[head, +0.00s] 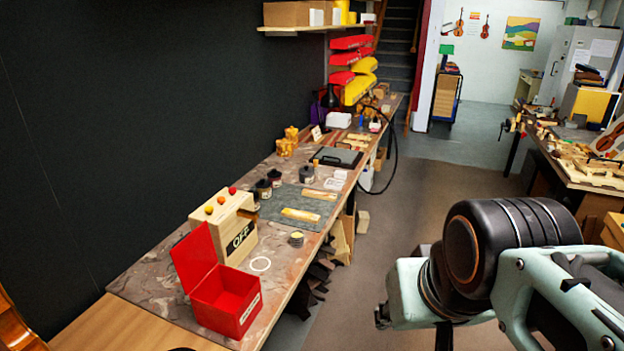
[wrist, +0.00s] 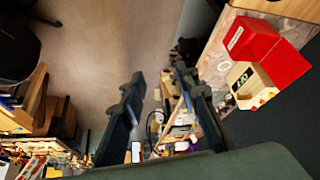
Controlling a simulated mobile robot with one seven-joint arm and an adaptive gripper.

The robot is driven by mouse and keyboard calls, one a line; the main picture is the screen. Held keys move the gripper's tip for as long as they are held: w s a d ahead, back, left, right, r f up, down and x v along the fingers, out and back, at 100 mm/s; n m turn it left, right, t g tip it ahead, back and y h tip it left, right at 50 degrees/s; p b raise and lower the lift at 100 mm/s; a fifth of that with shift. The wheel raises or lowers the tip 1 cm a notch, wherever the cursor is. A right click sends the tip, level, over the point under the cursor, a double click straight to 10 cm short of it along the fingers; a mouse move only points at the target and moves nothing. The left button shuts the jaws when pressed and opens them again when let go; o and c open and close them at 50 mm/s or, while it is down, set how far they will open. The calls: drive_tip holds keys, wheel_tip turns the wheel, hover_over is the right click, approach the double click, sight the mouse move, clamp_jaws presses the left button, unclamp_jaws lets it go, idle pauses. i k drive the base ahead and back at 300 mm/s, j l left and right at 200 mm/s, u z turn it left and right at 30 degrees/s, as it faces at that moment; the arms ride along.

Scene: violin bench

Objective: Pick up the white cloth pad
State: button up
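Two small flat white pieces lie close together at the bench's right edge in the head view, beside the grey mat. The nearer one (head: 333,183) may be the white cloth pad, but at this size I cannot tell cloth from other material. My gripper (wrist: 158,78) shows in the wrist view with its two dark fingers apart and nothing between them. It is over the floor side, well away from the white pieces. I cannot clearly pick out the pad in the wrist view.
The long bench (head: 283,256) holds an open red box (head: 228,300), a cream OFF box (head: 224,226), a white ring (head: 260,264), dark jars and a grey mat (head: 284,203) with wooden pieces. A black cable hangs at its right edge. The aisle floor (head: 405,205) is clear.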

sight(338, 174)
drive_tip(key=i+l+u, duration=0.1)
drive_tip(key=i+l, duration=0.15)
drive_tip(key=i, duration=0.15)
drive_tip(key=i+l+u, duration=0.15)
drive_tip(key=i, duration=0.3)
drive_tip(key=l, duration=0.1)
